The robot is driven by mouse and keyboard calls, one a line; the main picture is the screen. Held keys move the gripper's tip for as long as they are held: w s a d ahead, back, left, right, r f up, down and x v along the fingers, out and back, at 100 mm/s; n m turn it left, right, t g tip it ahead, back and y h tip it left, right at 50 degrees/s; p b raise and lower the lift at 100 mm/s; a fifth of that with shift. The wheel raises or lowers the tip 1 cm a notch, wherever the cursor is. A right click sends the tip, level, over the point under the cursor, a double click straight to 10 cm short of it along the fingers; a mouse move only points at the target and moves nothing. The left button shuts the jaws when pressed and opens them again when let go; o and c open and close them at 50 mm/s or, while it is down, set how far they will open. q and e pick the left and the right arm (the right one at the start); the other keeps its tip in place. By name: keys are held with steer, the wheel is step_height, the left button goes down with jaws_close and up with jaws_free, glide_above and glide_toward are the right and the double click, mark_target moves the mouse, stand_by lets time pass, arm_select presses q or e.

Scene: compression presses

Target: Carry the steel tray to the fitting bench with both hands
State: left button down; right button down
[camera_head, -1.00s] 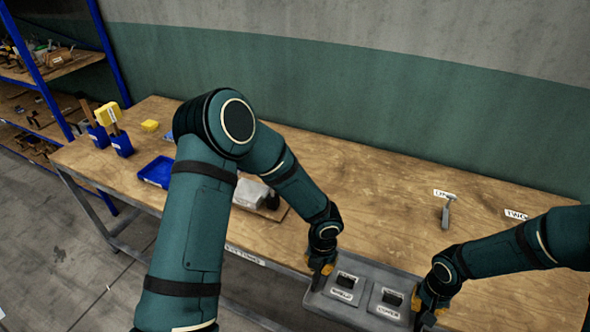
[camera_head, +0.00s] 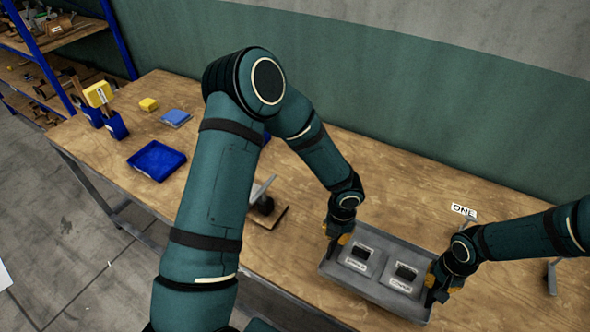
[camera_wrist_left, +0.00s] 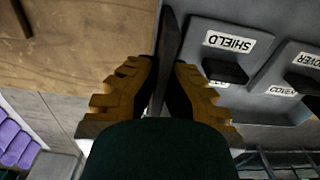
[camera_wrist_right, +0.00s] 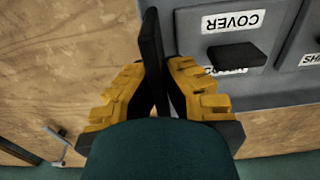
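The steel tray (camera_head: 375,287) is grey and shallow, with two raised pockets labelled SHIELD and COVER, each with a dark block. In the head view it is over the wooden bench (camera_head: 400,185); I cannot tell whether it touches the top. My left gripper (camera_head: 337,243) is shut on its left end wall, and my right gripper (camera_head: 438,287) on its right end wall. The left wrist view shows the tray (camera_wrist_left: 205,20) wall between the left fingers. The right wrist view shows the other wall of the tray (camera_wrist_right: 290,70) between the right fingers.
A small wooden board with a grey part (camera_head: 266,207) is close left of the tray. A ONE label (camera_head: 463,210) lies behind the tray. Bare wood lies behind the tray.

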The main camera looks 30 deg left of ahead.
arm_select(q)
steer(key=shift+w+r, duration=0.1)
steer(key=shift+w, duration=0.1)
arm_select(e)
steer(key=shift+w+r, duration=0.1)
steer(key=shift+w, duration=0.1)
arm_select(q)
steer(key=shift+s, duration=0.1)
arm_select(e)
steer(key=shift+s, duration=0.1)
